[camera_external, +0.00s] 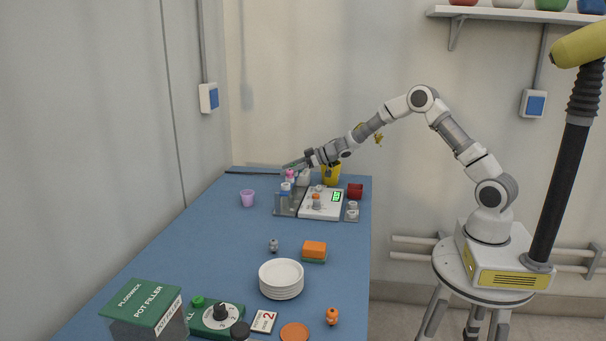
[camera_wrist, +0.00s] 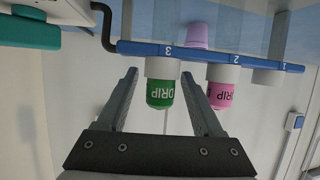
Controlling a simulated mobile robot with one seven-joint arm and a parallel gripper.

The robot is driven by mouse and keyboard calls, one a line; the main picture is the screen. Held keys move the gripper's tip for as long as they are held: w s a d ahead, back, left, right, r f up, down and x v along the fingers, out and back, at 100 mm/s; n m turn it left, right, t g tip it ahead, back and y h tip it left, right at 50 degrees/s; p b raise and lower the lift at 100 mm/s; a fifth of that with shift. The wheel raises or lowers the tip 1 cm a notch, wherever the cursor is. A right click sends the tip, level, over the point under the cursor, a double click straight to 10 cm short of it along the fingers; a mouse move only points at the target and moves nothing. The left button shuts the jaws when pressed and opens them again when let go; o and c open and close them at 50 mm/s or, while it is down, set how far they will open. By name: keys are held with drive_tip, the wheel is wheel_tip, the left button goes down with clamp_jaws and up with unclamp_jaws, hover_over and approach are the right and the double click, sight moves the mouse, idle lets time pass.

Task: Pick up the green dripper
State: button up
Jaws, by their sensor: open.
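The green dripper (camera_wrist: 160,94), lettered DRIP, is in the wrist view with its white collar at position 3 of a blue rack bar (camera_wrist: 190,50). My gripper (camera_wrist: 159,74) is open, with one finger on each side of the dripper and a gap visible on both sides. In the external view my gripper (camera_external: 289,166) is over the far end of the blue table; I cannot make out the green dripper there. A pink dripper (camera_wrist: 222,95) is at position 2, close beside the right finger.
A purple cup (camera_external: 247,198) stands left of the rack area. A white device (camera_external: 321,207) with a green display, a yellow pot (camera_external: 331,174) and a red pot (camera_external: 355,190) are nearby. The table's middle left is clear.

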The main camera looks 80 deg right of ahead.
drive_tip(key=shift+w+a+f, duration=0.1)
drive_tip(key=shift+w+f, duration=0.05)
drive_tip(key=shift+w, duration=0.3)
clamp_jaws()
